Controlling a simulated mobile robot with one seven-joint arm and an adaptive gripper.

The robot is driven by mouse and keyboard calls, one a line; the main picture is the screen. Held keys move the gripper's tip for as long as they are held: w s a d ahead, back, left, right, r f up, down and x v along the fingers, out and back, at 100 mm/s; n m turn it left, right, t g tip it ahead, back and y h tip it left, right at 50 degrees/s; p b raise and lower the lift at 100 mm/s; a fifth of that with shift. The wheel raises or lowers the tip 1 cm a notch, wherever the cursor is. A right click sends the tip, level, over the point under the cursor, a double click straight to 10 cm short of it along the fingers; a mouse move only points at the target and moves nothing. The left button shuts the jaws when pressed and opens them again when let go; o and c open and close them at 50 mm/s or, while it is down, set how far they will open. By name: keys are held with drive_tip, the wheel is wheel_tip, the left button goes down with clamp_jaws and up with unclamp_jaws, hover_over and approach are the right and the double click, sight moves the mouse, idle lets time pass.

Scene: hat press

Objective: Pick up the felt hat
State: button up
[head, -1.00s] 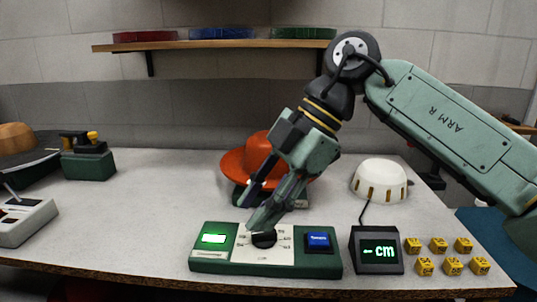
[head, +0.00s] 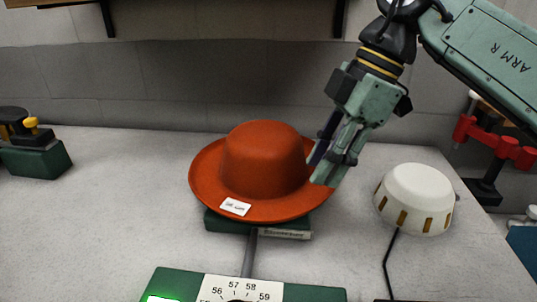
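The felt hat (head: 262,160) is orange-red with a round crown and wide brim. It sits upright on a dark green stand (head: 225,222) in the middle of the table, with a small white label (head: 235,207) at the front of the brim. My gripper (head: 318,172) points down and left at the hat's right side. Its two fingers look slightly apart, with the tips over or at the right part of the brim. I cannot tell whether they touch the felt or whether brim lies between them. The gripper hides part of the right brim.
A white dome with tan slots (head: 415,198) stands right of the hat. A green dial panel (head: 180,285) is in front. A green box with a yellow knob (head: 38,155) is at far left, red clamp-like parts (head: 495,140) at right. The table left of the hat is clear.

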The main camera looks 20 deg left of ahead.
sight(290, 213)
drive_tip(key=shift+s+a+p+x, duration=0.15)
drive_tip(key=shift+p+x, duration=0.25)
drive_tip(key=shift+x, duration=2.1)
drive_tip(key=shift+s+a+p+x, duration=0.1)
drive_tip(key=shift+p+x, duration=0.3)
drive_tip(key=shift+x, duration=2.05)
drive_tip(key=shift+r, duration=0.1)
drive_tip(key=shift+c, duration=0.5)
clamp_jaws()
